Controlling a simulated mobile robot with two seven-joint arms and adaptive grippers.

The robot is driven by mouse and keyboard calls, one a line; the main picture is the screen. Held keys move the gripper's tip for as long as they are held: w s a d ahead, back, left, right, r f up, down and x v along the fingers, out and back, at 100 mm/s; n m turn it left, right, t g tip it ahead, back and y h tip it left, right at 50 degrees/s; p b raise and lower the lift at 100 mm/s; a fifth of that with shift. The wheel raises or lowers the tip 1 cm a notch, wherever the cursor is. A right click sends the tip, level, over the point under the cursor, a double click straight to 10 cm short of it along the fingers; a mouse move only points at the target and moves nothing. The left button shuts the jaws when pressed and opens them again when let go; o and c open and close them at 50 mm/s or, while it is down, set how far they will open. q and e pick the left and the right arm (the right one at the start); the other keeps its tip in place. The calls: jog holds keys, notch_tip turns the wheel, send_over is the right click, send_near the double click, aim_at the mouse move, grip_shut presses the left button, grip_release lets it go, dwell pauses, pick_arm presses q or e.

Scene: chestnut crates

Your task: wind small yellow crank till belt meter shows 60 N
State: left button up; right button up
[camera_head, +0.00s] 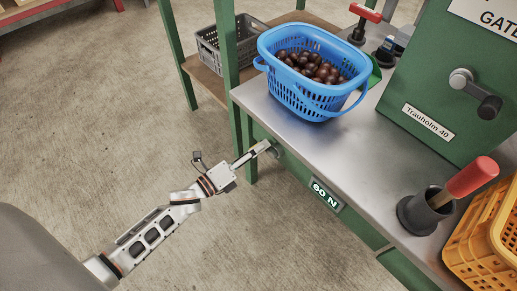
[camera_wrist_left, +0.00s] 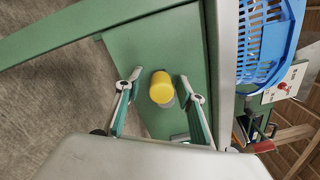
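The belt meter (camera_head: 327,194) on the front edge of the green-framed bench reads 60 N. The small yellow crank (camera_wrist_left: 162,88) shows in the left wrist view as a round yellow knob on a green panel. My left gripper (camera_head: 264,147) is at the bench front, left of the meter. In the left wrist view its fingers (camera_wrist_left: 160,78) are apart, one on each side of the yellow knob, with a gap on both sides. In the head view the gripper and bench edge hide most of the crank. My right gripper is not in view.
A blue basket (camera_head: 282,95) of chestnuts stands on the metal bench top (camera_head: 300,140). A black cup (camera_head: 418,213) with a red-handled tool and an orange crate (camera_head: 478,245) are at right. A green machine (camera_head: 425,85) has a dark crank. Floor at left is clear.

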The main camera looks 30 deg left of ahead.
pick_arm(q)
jog(key=v, duration=1.2)
jog(key=shift+w, duration=0.1)
